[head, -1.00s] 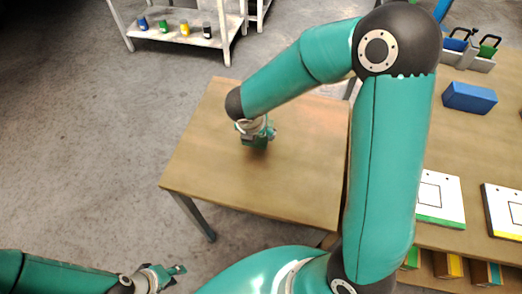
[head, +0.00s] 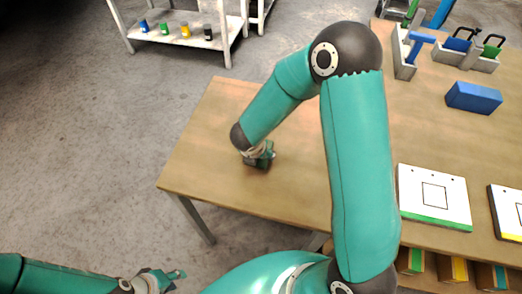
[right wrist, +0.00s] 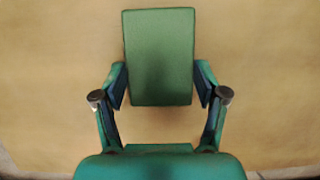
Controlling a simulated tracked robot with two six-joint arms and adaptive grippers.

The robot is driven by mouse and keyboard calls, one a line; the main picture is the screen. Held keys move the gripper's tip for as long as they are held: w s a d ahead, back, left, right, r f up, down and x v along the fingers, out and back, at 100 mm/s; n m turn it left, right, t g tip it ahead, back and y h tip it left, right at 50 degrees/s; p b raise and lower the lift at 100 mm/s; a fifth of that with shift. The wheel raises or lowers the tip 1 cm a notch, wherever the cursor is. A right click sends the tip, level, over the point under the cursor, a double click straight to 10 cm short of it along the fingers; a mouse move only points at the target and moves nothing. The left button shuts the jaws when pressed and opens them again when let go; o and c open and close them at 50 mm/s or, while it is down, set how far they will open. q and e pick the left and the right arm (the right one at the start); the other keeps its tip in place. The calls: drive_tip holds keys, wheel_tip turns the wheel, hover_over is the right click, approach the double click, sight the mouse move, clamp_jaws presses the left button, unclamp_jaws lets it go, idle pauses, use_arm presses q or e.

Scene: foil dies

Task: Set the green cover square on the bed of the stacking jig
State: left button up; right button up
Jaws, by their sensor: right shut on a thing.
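The green cover (right wrist: 160,57) is a flat green rectangle in the right wrist view. My right gripper (right wrist: 160,88) is shut on it, one finger pad at each side edge. In the head view my right gripper (head: 262,158) is over the left part of the wooden table, with the cover hard to make out there. Its height above the table is unclear. My left gripper (head: 168,279) is open and empty at the lower left, off the table. I cannot tell surely which thing is the stacking jig; a grey upright fixture (head: 402,58) stands at the table's back right.
The wooden table (head: 205,150) is bare around my right gripper. At right are a blue block (head: 473,97), a white plate with a green edge (head: 420,180), a second white plate with yellow (head: 507,205), and grey holders (head: 482,65). A back shelf (head: 190,40) holds several small cans.

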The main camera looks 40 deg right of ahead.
drive_tip(key=o, duration=1.1)
drive_tip(key=shift+o, duration=0.2)
